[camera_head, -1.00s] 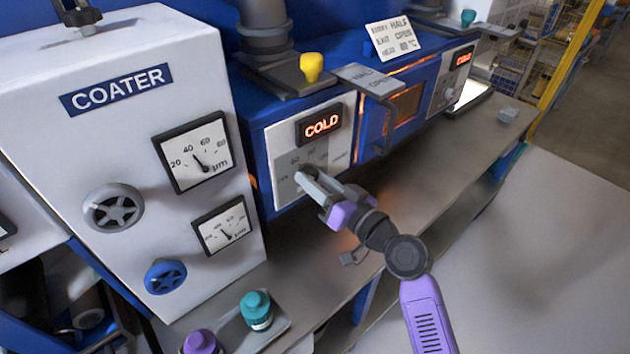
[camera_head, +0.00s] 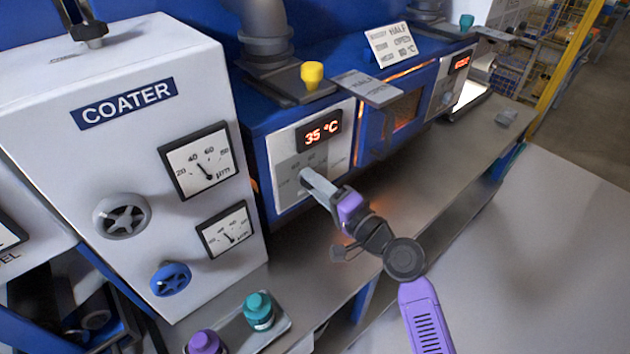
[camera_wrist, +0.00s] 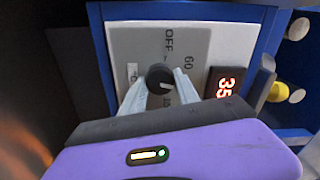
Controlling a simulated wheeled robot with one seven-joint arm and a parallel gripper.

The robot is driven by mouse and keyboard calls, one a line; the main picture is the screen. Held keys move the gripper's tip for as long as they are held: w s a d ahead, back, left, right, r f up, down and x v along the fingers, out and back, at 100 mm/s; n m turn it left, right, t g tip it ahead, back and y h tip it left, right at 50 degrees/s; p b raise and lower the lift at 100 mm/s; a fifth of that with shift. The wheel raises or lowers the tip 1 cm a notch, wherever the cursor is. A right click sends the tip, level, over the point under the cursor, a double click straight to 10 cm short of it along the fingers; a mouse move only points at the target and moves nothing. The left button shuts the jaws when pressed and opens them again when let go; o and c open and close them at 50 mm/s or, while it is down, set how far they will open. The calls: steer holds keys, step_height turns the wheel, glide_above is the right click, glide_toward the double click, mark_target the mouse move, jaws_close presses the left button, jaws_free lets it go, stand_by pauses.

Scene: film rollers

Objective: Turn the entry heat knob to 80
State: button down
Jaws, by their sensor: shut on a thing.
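The entry heat knob is a black round knob (camera_wrist: 159,79) on a grey dial plate with "OFF" and "60" printed on it. My gripper (camera_head: 308,178) is shut on the knob, and its two pale fingers lie on either side of it in the wrist view (camera_wrist: 159,88). The knob itself is mostly hidden behind the fingers in the head view. The red display (camera_head: 322,134) above the dial reads 35 °C; it also shows in the wrist view (camera_wrist: 224,86), turned sideways. A white line on the knob points toward the 60 side. The 80 mark cannot be made out.
A white card (camera_head: 394,44) on the blue oven reads HALF, OPEN and a heat line in °C. The white coater (camera_head: 120,150) stands left. Purple (camera_head: 204,342) and teal (camera_head: 258,309) bottles stand in front.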

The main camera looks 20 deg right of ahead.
steer(key=shift+m+p, duration=0.35)
steer(key=shift+m, duration=0.75)
steer(key=shift+f, duration=0.1)
steer(key=c, duration=0.9)
jaws_free()
steer(key=b+v, duration=0.2)
steer(key=v, duration=0.6)
